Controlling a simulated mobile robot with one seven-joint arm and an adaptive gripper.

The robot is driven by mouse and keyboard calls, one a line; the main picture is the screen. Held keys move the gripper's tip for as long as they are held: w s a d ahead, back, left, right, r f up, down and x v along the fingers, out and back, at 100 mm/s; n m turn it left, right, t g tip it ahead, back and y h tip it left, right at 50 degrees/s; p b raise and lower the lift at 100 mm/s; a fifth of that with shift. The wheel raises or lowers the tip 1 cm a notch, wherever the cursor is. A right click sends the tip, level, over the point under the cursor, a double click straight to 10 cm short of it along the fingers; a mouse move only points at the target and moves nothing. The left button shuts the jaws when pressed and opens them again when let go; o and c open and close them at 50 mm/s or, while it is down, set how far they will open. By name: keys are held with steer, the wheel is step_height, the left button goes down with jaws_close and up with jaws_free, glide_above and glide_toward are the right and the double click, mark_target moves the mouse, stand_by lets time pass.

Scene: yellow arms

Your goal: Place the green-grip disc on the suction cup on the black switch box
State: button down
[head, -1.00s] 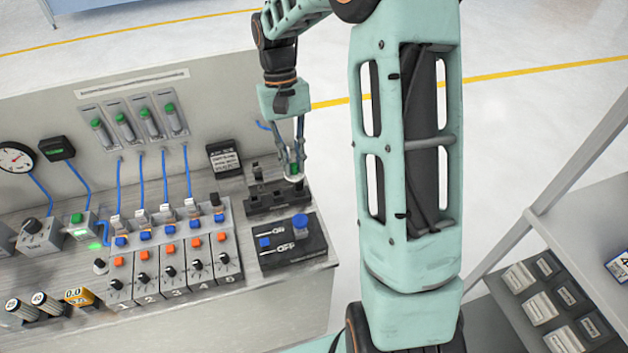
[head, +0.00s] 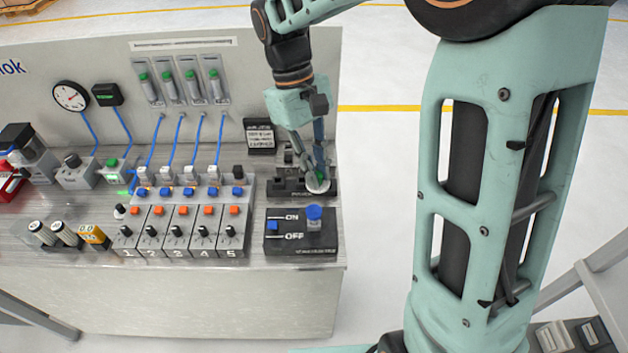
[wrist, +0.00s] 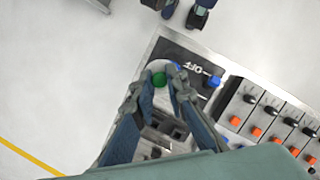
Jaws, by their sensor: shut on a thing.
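My gripper (head: 315,173) is shut on the green grip of a pale round disc (head: 318,187). The disc hangs in front of the right end of the black rack, just behind the black switch box (head: 290,245). The blue suction cup (head: 314,213) stands on the right part of the box and looks bare. In the wrist view, the green grip (wrist: 158,79) sits between my fingertips (wrist: 156,86), and a bit of blue shows beside the disc's edge. The disc's height above the rack is hard to tell.
The black rack (head: 286,188) stands behind the box. A blue switch (head: 272,226) is on the box's left part. Numbered valve blocks (head: 180,236) stand to the left. A black sign (head: 259,136) is behind the rack. The bench ends close to the right of the box.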

steer(key=shift+s+a+f+n, duration=0.1)
steer(key=shift+s+a+n, duration=0.3)
steer(key=shift+a, duration=0.05)
steer(key=b, duration=0.6)
glide_above(316, 213)
steer(key=f, duration=0.4)
steer(key=w+f, duration=0.1)
steer(key=f, duration=0.1)
steer(key=shift+a+f, duration=0.3)
steer(key=shift+a, duration=0.05)
steer(key=shift+f+b, duration=0.4)
steer(key=shift+f, duration=0.2)
steer(key=c, duration=1.8)
jaws_free()
steer(key=shift+c, duration=0.2)
